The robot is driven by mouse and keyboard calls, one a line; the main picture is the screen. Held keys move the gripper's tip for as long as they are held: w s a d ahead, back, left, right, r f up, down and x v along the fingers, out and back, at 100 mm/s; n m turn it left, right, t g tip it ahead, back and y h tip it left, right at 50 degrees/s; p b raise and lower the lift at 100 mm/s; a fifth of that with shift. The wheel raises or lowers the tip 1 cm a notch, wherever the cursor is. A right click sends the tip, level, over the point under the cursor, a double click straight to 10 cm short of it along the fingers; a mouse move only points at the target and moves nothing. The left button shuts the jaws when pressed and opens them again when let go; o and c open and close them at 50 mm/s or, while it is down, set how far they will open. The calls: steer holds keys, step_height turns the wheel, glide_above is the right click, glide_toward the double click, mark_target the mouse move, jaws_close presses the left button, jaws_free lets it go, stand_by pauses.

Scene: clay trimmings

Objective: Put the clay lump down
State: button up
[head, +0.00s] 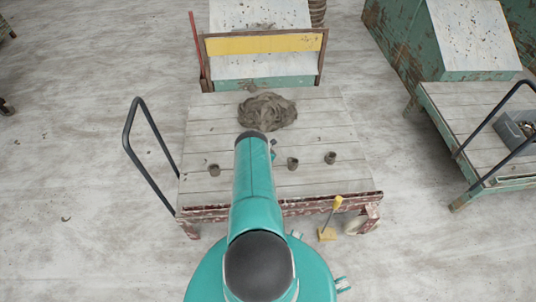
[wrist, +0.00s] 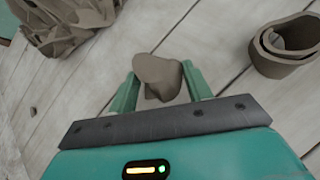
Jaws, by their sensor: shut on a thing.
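My gripper (wrist: 160,92) is shut on a small grey-brown clay lump (wrist: 158,72), which sits between its two green fingers in the wrist view. Pale planks of a low cart (head: 215,135) lie below it. I cannot tell whether the lump touches the planks. A large heap of clay trimmings (head: 267,111) lies at the back middle of the cart, and part of it shows at the upper left in the wrist view (wrist: 75,18). In the head view my teal arm hides the fingers and most of the area around them.
A rolled clay piece (wrist: 285,48) is right of my gripper. A black handle (head: 140,135) rises at the cart's left.

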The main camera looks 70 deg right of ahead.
steer(key=shift+f, duration=0.75)
steer(key=shift+f, duration=0.1)
steer(key=o, duration=1.1)
steer(key=shift+a+r, duration=0.25)
steer(key=shift+r, duration=0.15)
steer(key=v, duration=1.1)
steer(key=shift+a+r, duration=0.1)
